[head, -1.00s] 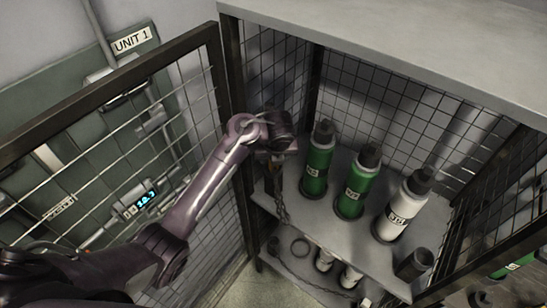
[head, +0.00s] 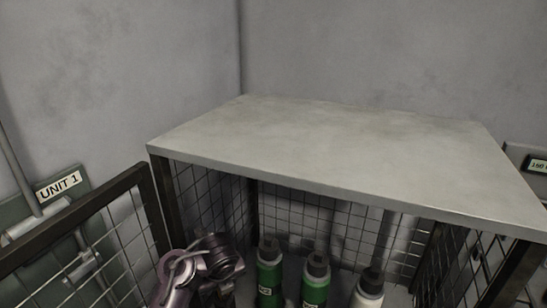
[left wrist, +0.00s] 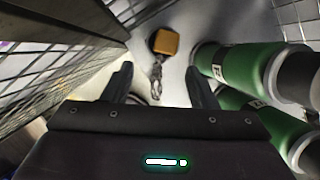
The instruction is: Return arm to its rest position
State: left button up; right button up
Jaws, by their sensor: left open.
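My left arm's wrist (head: 200,272) shows at the bottom edge of the head view, inside the front of the mesh cage and left of the bottles. In the left wrist view my left gripper (left wrist: 158,78) is open, with its two dark fingers apart and nothing held between them. An orange block (left wrist: 166,42) with a short metal chain (left wrist: 156,80) lies or hangs beyond the fingertips; I cannot tell which. The fingers appear apart from the block. My right gripper is in neither view.
Two green bottles (head: 269,272) and a white bottle (head: 368,290) stand in the cage, close to the right of my left gripper. The open mesh door (head: 120,235) is at left. The cage's grey top (head: 330,145) is bare. A "UNIT 1" label (head: 60,184) marks the wall unit.

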pick_arm(q)
jog(key=s+a+f+n+h, duration=0.1)
jog(key=s+a+n, duration=0.1)
jog(key=s+n, duration=1.1)
jog(key=s+a+f+n+h, duration=0.1)
jog(key=s+n, duration=1)
jog(key=n, duration=0.3)
notch_tip(320, 180, down, 39)
jog(key=s+g+b, duration=0.2)
jog(key=s+b, duration=0.1)
jog(key=b, duration=0.5)
jog(key=s+a+f+b, duration=0.2)
jog(key=s+f, duration=0.7)
jog(key=f, duration=0.2)
jog(key=s+a+f+g+b, duration=0.1)
jog(key=s+a+f+b, duration=0.1)
jog(key=s+f, duration=0.7)
jog(key=shift+s+f+b, duration=0.3)
jog(key=shift+f+b, duration=0.3)
jog(key=shift+f, duration=0.3)
